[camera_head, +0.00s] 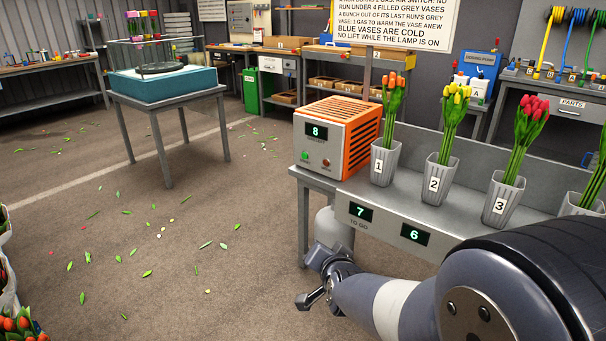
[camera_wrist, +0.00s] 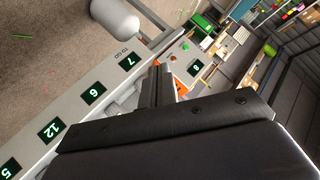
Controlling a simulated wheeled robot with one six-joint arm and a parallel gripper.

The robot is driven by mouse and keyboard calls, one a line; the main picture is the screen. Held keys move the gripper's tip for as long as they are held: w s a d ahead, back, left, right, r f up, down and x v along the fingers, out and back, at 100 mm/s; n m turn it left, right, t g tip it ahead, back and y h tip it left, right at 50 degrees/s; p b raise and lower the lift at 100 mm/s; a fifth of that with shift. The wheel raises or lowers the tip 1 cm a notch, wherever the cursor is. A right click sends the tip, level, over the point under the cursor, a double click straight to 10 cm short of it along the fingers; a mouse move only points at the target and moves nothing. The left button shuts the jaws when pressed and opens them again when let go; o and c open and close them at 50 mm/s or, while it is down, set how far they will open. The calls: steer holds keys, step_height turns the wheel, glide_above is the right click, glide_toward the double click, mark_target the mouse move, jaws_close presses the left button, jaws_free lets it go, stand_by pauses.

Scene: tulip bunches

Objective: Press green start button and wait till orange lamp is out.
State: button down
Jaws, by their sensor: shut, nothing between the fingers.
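The orange and grey machine box (camera_head: 346,137) stands at the left end of the grey bench, with a display reading 8. A green button (camera_head: 305,156) is low on its front face, and a small dull red round part (camera_head: 326,163) sits right of it. I cannot tell whether that part is the lamp or whether it is lit. In the wrist view the green button (camera_wrist: 186,46) and red part (camera_wrist: 172,57) lie beyond my fingers. My gripper (camera_head: 305,301) is shut and empty, in front of and below the bench, apart from the button.
Grey vases 1 (camera_head: 384,163), 2 (camera_head: 438,175) and 3 (camera_head: 502,201) hold tulips right of the box. Displays on the bench front read 7 and 6. A grey cylinder (camera_head: 331,228) stands under the bench. A table with a blue base (camera_head: 163,84) is at left; open floor lies between.

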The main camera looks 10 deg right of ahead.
steer(key=w+f+m+t+h+b, duration=0.4)
steer(key=w+f+b, duration=0.5)
steer(key=b, duration=0.5)
steer(key=m+t, duration=0.2)
steer(key=t, duration=0.1)
steer(key=shift+w+a+t, duration=0.2)
steer(key=shift+a+t, duration=0.1)
